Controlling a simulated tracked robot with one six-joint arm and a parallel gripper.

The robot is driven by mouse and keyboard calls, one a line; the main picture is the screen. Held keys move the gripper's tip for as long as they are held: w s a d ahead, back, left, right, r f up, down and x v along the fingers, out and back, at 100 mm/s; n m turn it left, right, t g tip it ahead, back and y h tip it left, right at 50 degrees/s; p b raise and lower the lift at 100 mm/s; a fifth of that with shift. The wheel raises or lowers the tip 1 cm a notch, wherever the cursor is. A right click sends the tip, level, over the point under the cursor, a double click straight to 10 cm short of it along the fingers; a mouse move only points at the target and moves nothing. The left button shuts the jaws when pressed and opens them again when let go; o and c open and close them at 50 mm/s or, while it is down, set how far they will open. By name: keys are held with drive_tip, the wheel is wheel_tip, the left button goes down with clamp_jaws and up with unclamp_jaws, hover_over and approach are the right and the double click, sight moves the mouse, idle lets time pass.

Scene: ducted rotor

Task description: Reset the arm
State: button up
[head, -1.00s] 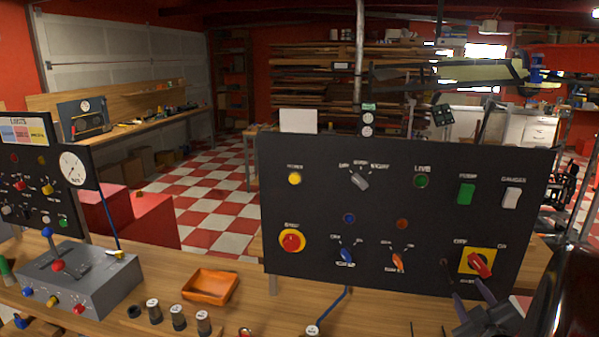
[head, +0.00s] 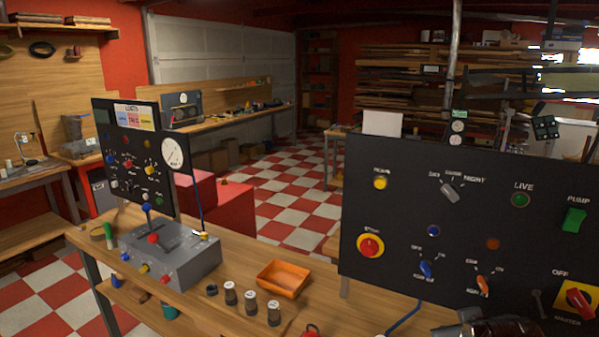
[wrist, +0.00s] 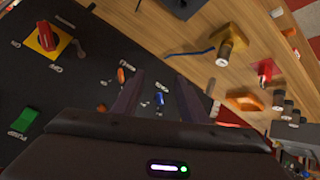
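My gripper (wrist: 159,76) shows in the wrist view with its two dark fingers apart and nothing between them. Beyond the fingers is the black control panel (wrist: 85,85), seen tilted, with the wooden bench beside it. In the head view only a dark part of my arm shows at the lower right edge, in front of the panel (head: 400,215). The fingers are out of sight there. The red master switch on its yellow plate (head: 578,300) is at the panel's lower right. It also shows in the wrist view (wrist: 45,40).
An orange tray (head: 283,279), several small jars (head: 250,303) and a grey control box (head: 170,252) stand on the bench (head: 215,320). A second black panel with a gauge (head: 132,155) stands behind the box. A checkered floor lies beyond.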

drive_tip(key=s+a+g+y, duration=0.1)
drive_tip(key=s+a+y, duration=0.1)
drive_tip(key=s+a, duration=0.3)
drive_tip(key=s+a+g+y, duration=0.2)
drive_tip(key=s+a, duration=0.3)
drive_tip(key=a, duration=0.7)
drive_tip(key=shift+s+r, duration=0.15)
drive_tip(key=shift+s, duration=0.1)
